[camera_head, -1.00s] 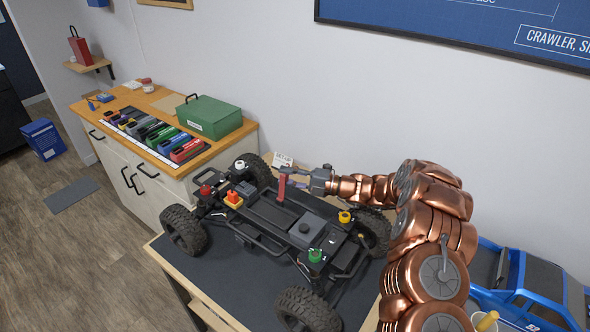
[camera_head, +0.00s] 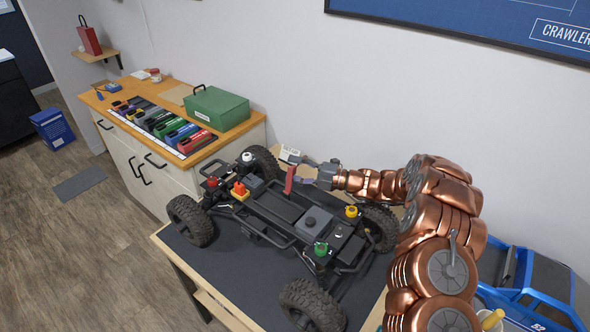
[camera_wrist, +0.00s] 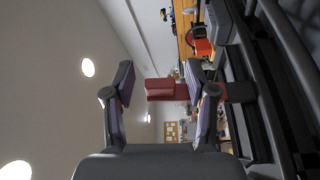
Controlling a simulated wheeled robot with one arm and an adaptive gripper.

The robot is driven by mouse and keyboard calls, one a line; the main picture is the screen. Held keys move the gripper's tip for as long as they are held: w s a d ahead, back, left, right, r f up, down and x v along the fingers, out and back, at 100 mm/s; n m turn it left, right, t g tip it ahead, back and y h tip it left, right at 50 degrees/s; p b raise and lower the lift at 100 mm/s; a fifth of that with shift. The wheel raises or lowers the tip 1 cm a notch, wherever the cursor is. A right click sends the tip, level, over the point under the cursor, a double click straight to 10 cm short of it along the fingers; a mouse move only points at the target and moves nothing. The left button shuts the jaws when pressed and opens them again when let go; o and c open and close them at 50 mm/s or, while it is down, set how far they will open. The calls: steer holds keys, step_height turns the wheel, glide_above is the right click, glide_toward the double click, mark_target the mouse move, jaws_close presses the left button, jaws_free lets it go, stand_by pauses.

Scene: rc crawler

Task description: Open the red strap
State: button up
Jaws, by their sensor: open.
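The red strap (camera_head: 290,179) stands upright above the black tray in the middle of the crawler chassis (camera_head: 262,228). In the wrist view the strap (camera_wrist: 164,90) shows between and beyond my fingers, its thick end at the left and a red part continuing to the right toward the chassis. My gripper (camera_head: 303,172) is open just right of the strap in the head view. In the wrist view my gripper (camera_wrist: 159,76) has its two fingers spread, one on each side of the strap, with nothing held. Whether a finger touches the strap I cannot tell.
A green box (camera_head: 217,107) and a row of coloured packs (camera_head: 160,122) stand on the cabinet behind left. A blue car body (camera_head: 540,285) lies at the right. The wall is close behind.

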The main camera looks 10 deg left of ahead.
steer(key=s+d, duration=0.1)
steer(key=d, duration=1.1)
steer(key=shift+s+f, duration=0.35)
steer(key=shift+f, duration=0.1)
steer(key=s+a+r+n+g+h, duration=0.2)
steer(key=s+a+r+n+g, duration=0.45)
steer(key=s+r+n, duration=0.4)
steer(key=s+r+n+g+h, duration=0.2)
steer(key=s+n+h, duration=0.3)
steer(key=s+n, duration=0.7)
steer(key=s+d+f+n+t+h, duration=0.1)
steer(key=s+d+n+t+h, duration=0.1)
steer(key=s+d+n+h, duration=0.3)
steer(key=s+d+f+n+t+h, duration=0.1)
steer(key=s+d+n+h, duration=0.5)
steer(key=s+d+n, duration=0.6)
steer(key=s+d, duration=0.3)
steer(key=s, duration=0.5)
steer(key=shift+f+t+h, duration=0.3)
steer(key=shift+f+t, duration=0.05)
